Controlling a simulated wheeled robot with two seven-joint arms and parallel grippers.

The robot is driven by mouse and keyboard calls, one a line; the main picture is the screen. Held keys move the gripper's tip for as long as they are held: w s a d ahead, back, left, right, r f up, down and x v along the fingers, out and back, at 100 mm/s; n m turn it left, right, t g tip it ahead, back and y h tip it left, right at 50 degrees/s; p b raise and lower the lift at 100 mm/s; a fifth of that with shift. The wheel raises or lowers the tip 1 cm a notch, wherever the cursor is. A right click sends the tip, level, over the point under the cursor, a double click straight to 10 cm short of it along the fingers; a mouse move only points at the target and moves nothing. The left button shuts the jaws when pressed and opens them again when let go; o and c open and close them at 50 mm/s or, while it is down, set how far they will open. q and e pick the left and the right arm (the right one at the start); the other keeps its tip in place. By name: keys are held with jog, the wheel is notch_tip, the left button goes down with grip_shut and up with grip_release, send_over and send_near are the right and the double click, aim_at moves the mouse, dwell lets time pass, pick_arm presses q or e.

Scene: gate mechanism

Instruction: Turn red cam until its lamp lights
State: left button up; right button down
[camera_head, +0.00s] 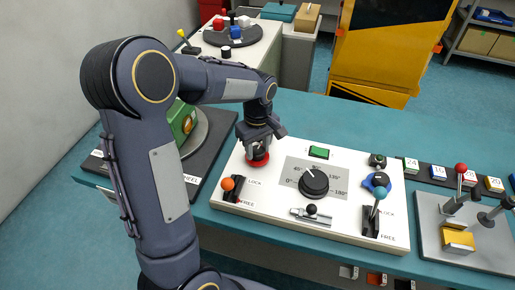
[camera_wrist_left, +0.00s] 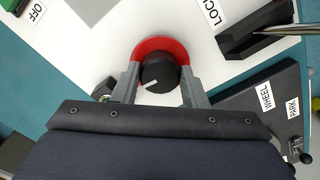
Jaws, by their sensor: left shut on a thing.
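The red cam (camera_head: 260,165) is a red disc near the left end of the white panel (camera_head: 340,225). In the wrist view the red cam (camera_wrist_left: 160,44) shows behind a black knob (camera_wrist_left: 159,72) with a pale pointer line slanting to the lower left. My left gripper (camera_head: 258,152) reaches down over it. In the wrist view the left gripper (camera_wrist_left: 161,88) has one finger on each side of the knob and is shut on it. A green lamp-like rectangle (camera_head: 319,152) is at the panel's back; I cannot tell whether it is lit. My right gripper is out of view.
An orange-tipped lever (camera_head: 228,185) stands just left of the cam. A black dial (camera_head: 313,183), a slider (camera_head: 311,213), a blue cam (camera_head: 376,181) and a teal-tipped lever (camera_head: 379,192) are further right. A green wheel box (camera_head: 182,122) is behind my arm.

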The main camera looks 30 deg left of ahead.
aim_at(258, 150)
pick_arm(q)
jog(key=shift+n, duration=0.5)
jog(key=o, duration=1)
notch_tip(258, 150, up, 8)
jog(key=shift+f, duration=0.1)
dwell(0.6)
